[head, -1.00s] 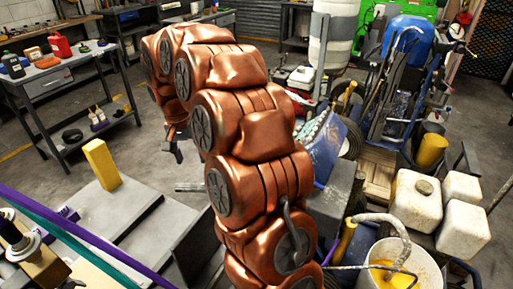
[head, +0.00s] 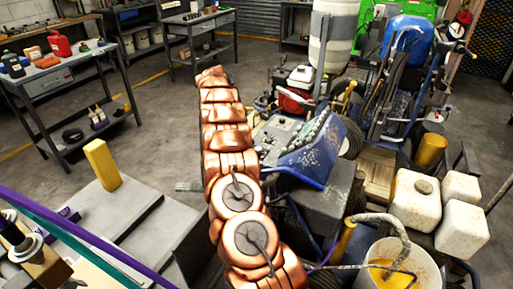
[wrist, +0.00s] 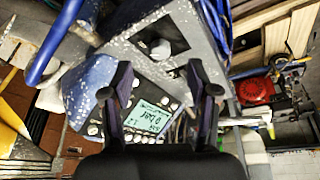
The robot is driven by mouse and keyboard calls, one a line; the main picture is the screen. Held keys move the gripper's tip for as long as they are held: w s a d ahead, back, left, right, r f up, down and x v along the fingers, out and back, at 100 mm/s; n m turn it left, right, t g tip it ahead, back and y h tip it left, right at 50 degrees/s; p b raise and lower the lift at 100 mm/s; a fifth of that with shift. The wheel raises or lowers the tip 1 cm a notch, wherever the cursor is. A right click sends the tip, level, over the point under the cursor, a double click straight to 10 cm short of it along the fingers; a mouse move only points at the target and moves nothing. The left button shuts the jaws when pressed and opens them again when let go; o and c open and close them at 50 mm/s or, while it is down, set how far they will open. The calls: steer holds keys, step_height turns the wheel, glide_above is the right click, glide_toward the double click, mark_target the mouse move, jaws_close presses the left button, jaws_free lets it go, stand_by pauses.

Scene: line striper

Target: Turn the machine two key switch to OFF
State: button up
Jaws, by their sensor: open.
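My gripper (wrist: 163,88) is open and empty in the wrist view, its two dark fingers spread above a machine's control panel. Between and below the fingertips is a lit green display (wrist: 148,118) with small round knobs or buttons beside it. Above them, a paint-speckled grey plate has a dark recess with a round light knob (wrist: 160,48). I cannot tell which of these fittings is the key switch, or how it is turned. In the head view the striper's blue speckled cover (head: 318,150) stands right of my arm; my fingers are hidden there.
A blue tube (wrist: 55,45) crosses the wrist view's upper left. A red engine (wrist: 255,90) lies to the right. In the head view, a white bucket (head: 395,265) and white containers (head: 415,200) crowd the right. Open floor (head: 155,75) lies to the left.

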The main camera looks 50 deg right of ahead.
mark_target(258, 148)
steer(key=shift+m, duration=0.5)
steer(key=shift+s+d+f+p, duration=0.3)
steer(key=shift+d+f+p, duration=0.15)
steer(key=shift+d+f, duration=0.75)
steer(key=shift+s+d+f+p, duration=0.3)
steer(key=shift+d+f+p, duration=0.3)
steer(key=shift+f, duration=1)
steer(key=shift+s+d+f+p, duration=0.35)
steer(key=shift+d+f, duration=0.7)
steer(key=shift+f, duration=0.35)
jaws_close()
